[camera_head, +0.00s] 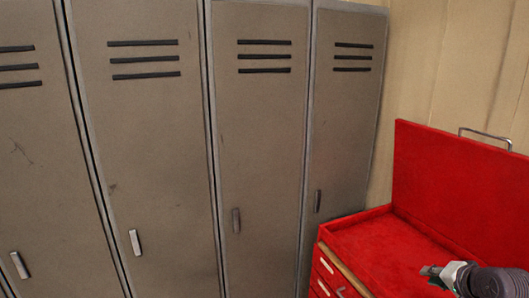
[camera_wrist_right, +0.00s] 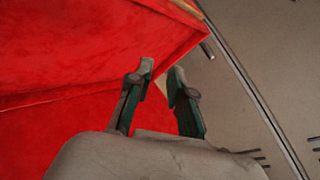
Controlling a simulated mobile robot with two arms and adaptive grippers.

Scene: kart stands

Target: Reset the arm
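My right gripper (camera_head: 432,271) is at the lower right of the head view, over the open red tool chest (camera_head: 372,240). In the right wrist view, the two fingertips of my right gripper (camera_wrist_right: 162,72) stand apart with nothing between them, so it is open and empty. The red surfaces of the tool chest (camera_wrist_right: 80,50) fill the left of that view. My left gripper shows in neither view.
A row of grey-brown metal lockers (camera_head: 258,150) with shut doors stands along the left and middle; the lockers (camera_wrist_right: 260,50) also show in the wrist view. The chest's raised lid (camera_head: 450,185) stands at the right, near a beige wall (camera_head: 440,60).

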